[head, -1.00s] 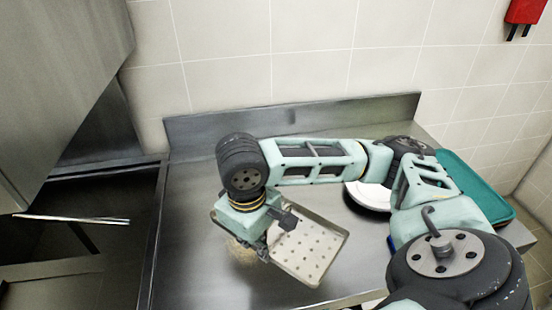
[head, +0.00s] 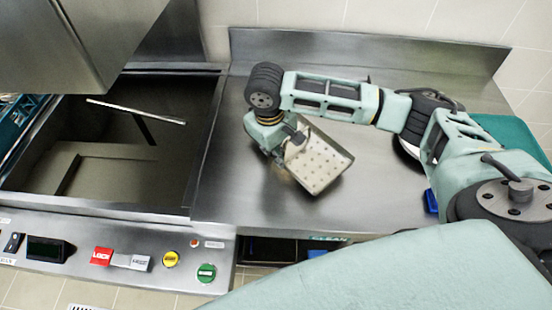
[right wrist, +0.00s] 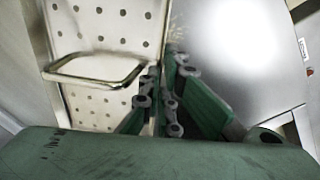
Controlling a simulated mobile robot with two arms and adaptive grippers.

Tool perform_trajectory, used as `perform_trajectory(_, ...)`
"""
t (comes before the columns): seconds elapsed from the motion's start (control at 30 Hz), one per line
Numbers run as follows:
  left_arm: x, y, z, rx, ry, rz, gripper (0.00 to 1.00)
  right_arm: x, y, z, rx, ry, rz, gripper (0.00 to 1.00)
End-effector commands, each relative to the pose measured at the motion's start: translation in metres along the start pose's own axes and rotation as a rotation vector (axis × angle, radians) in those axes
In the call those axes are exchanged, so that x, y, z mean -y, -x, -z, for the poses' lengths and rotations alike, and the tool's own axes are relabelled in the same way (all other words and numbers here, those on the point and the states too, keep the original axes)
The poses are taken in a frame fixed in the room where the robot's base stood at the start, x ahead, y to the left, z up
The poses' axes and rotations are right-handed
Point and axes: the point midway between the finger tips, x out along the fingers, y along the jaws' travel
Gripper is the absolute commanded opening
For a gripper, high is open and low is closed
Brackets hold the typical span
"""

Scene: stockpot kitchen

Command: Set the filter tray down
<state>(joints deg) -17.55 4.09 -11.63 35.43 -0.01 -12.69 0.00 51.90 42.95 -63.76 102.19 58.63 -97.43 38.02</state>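The filter tray (head: 320,165), a pale metal tray with rows of round holes, is over the steel counter (head: 400,215) in the head view. It looks tilted; I cannot tell whether its lower edge touches the counter. My right gripper (head: 290,150) is at its left side. In the right wrist view the tray (right wrist: 108,22) fills the upper left, with its wire handle (right wrist: 90,80) reaching to the fingers. My right gripper (right wrist: 163,85) looks shut on the tray's side edge; the exact contact is partly hidden by the fingers. My left gripper is not in view.
Left of the counter is an open dark basin (head: 100,160) with a metal rod (head: 135,110) across it. A control panel (head: 120,255) runs along its front. A teal tray (head: 510,135) and a white plate (head: 408,147) lie at right, partly behind my arm.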

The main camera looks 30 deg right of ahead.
Motion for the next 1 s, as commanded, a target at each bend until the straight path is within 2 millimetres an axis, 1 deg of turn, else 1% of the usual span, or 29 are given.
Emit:
perform_trajectory(0.1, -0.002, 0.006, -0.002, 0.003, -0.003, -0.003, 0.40, 0.002, -0.017, -0.002, 0.004, 0.001, -0.001, 0.00)
perform_trajectory(0.23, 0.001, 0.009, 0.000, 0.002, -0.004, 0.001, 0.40, 0.003, -0.032, -0.002, 0.003, 0.002, -0.001, 0.00)
perform_trajectory(0.63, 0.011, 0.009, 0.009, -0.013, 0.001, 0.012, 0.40, 0.004, -0.037, -0.001, 0.001, 0.002, 0.000, 0.00)
perform_trajectory(0.7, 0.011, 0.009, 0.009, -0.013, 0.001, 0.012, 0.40, 0.004, -0.037, -0.002, 0.001, 0.002, 0.000, 0.08)
perform_trajectory(0.87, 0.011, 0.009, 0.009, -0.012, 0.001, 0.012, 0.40, 0.004, -0.037, -0.002, 0.002, 0.002, 0.000, 0.22)
perform_trajectory(0.9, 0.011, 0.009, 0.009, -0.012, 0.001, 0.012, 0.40, 0.004, -0.037, -0.002, 0.002, 0.002, 0.000, 0.23)
perform_trajectory(1.0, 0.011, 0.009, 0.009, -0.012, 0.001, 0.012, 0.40, 0.004, -0.037, -0.002, 0.002, 0.001, 0.000, 0.23)
